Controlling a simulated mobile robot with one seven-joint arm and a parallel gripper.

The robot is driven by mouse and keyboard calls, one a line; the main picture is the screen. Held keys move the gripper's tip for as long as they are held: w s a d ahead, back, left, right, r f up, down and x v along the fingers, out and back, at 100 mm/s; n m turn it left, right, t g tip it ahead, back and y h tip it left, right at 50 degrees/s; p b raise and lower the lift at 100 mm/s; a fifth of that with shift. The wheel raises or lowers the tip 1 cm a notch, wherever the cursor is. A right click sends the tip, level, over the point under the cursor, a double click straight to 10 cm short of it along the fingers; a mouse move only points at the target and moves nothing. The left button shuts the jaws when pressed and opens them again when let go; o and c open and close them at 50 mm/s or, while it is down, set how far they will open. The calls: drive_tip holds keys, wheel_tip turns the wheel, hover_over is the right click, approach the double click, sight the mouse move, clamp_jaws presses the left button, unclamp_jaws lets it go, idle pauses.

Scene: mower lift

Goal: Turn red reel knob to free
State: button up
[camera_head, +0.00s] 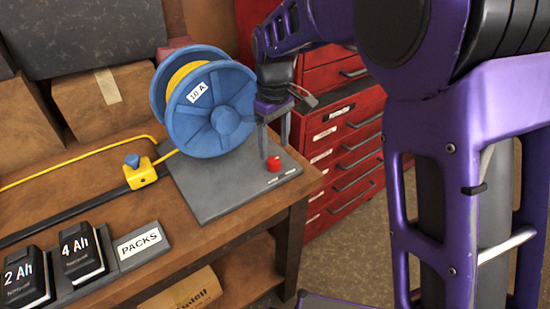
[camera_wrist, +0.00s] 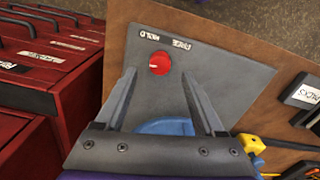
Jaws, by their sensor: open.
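The red knob (camera_head: 273,163) sits on the grey base plate (camera_head: 215,195) of the blue cable reel (camera_head: 215,115). In the wrist view the red knob (camera_wrist: 159,64) lies beyond and between my fingertips, beside printed labels that read HOLD and FREE upside down. Which label the knob points to is too small to tell. My gripper (camera_head: 274,150) points down over the plate just by the knob, fingers apart and empty. In the wrist view my gripper (camera_wrist: 158,76) is open, with a finger on each side of the knob's line. No contact with the knob shows.
The reel's blue disc stands close left of my gripper. A yellow cable runs left through a yellow block (camera_head: 141,173). Battery packs (camera_head: 82,252) sit front left on the wooden bench (camera_head: 190,240). A red drawer cabinet (camera_head: 345,150) stands behind, to the right.

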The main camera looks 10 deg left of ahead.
sight(274, 160)
drive_tip(key=shift+f+b, duration=0.3)
drive_tip(key=shift+f, duration=2.1)
clamp_jaws()
